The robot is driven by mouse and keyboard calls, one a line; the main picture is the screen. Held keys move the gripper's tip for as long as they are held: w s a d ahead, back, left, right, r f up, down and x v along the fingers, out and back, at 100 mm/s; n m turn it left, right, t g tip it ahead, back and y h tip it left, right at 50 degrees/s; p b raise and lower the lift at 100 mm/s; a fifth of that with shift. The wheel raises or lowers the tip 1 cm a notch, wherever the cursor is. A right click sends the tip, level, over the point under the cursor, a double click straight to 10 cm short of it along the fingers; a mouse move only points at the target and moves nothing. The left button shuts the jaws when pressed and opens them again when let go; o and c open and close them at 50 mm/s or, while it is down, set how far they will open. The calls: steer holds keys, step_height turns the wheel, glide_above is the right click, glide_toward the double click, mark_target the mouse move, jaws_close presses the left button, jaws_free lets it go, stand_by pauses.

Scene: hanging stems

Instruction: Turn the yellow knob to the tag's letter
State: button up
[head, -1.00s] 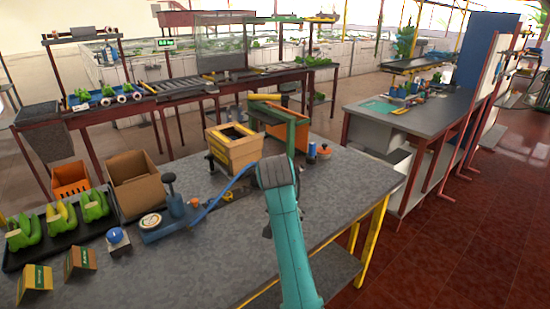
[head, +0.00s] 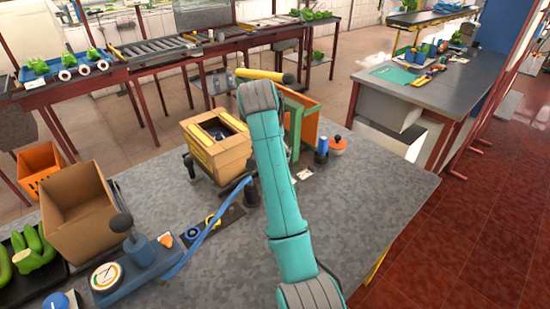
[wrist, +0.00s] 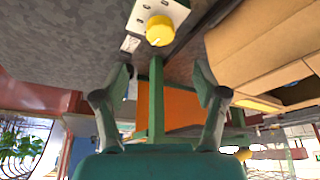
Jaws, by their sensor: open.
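The yellow knob (wrist: 159,30) sits on a pale box (wrist: 150,12) with dark dots on its face, at the top of the wrist view. A small white tag (wrist: 130,43) lies beside it on the grey surface; its letter is too small to read. My gripper (wrist: 162,78) is open and empty, its two fingers spread apart, with the knob beyond the gap between them and not touched. In the head view, I cannot make out the knob; my arm crosses the middle of the table there.
A green frame with an orange panel (head: 303,121) stands by my arm. An open cardboard carton (head: 218,156) is left of it. A blue bottle (head: 321,151) and an orange-topped item (head: 338,144) stand right. The grey table (head: 375,200) is clear at front right.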

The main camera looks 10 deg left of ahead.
steer(key=x, duration=1)
steer(key=shift+w+f, duration=0.25)
steer(key=shift+f, duration=0.05)
steer(key=shift+c, duration=0.2)
steer(key=c, duration=1.1)
